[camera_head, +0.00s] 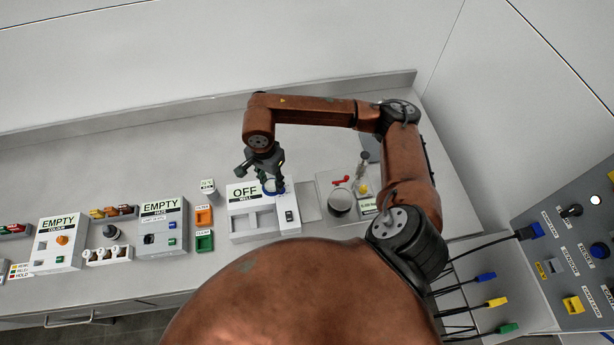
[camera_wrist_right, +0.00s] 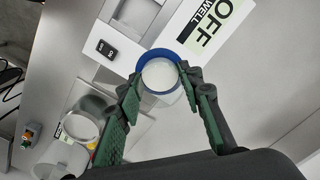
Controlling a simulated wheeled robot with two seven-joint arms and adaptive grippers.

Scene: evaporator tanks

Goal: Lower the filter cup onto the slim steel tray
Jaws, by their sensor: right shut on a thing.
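My right gripper (camera_head: 266,176) is shut on the filter cup (camera_head: 271,187), a small pale round cup with a blue rim. In the right wrist view the cup (camera_wrist_right: 160,76) sits between the green fingertips (camera_wrist_right: 158,82). The cup is over the back part of the white box marked OFF WELL (camera_head: 247,192); its exact height is hard to judge. The slim steel tray (camera_head: 307,203) appears to be the narrow grey plate just right of that box, with nothing seen on it. My left gripper is not in view.
Right of the tray stands a steel station with a round pot (camera_head: 340,203) and a red-handled valve (camera_head: 341,181). Orange (camera_head: 204,216) and green (camera_head: 204,241) holders and boxes marked EMPTY stand to the left. The counter behind is clear.

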